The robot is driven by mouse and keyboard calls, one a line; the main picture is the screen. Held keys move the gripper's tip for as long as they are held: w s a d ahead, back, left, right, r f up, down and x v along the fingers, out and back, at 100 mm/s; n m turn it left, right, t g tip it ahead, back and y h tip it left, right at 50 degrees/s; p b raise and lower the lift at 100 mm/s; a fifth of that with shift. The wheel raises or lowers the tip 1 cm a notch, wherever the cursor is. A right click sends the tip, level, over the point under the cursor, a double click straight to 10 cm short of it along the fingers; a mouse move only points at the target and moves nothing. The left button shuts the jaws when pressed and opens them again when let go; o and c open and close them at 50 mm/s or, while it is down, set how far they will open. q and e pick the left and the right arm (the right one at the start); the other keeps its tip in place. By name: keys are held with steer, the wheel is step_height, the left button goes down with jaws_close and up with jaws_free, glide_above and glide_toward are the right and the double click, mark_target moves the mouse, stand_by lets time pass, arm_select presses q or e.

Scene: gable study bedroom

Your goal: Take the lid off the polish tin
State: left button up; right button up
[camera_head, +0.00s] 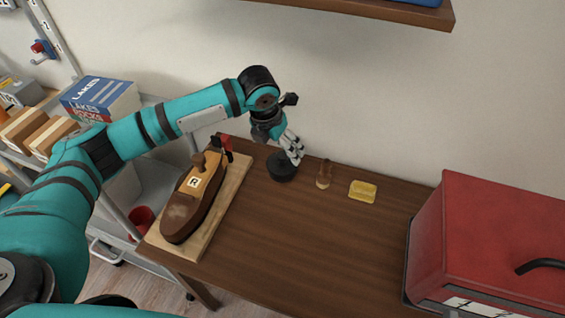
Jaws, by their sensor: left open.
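The polish tin (281,168) is a small dark round tin standing on the brown table, behind the table's middle. I cannot make out a seam between lid and body at this size. My left gripper (294,153) reaches in from the left and points down at the tin's right upper side. Its fingers are open and overlap the tin's edge in the picture; I cannot tell whether they touch it. The fingers and wrist hide part of the tin's top. My right gripper is not in view.
A brown wooden shoe form marked R (182,212) lies on a pale board (229,187) left of the tin. A small brush (324,174) and a yellow cloth or sponge (362,191) lie to the right. A red toolbox (490,235) fills the right end. The table's front middle is clear.

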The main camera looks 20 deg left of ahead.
mark_target(282, 155)
arm_select(q)
steer(key=shift+x, duration=1.1)
steer(key=x, duration=0.4)
steer(key=shift+w+d+f, duration=0.15)
steer(key=shift+w+d, duration=0.05)
steer(key=shift+d, duration=0.05)
steer(key=shift+f, duration=0.15)
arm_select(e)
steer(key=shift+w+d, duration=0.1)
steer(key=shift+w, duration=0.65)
arm_select(q)
steer(key=shift+c, duration=0.4)
steer(key=c, duration=1)
steer(key=shift+c, duration=0.2)
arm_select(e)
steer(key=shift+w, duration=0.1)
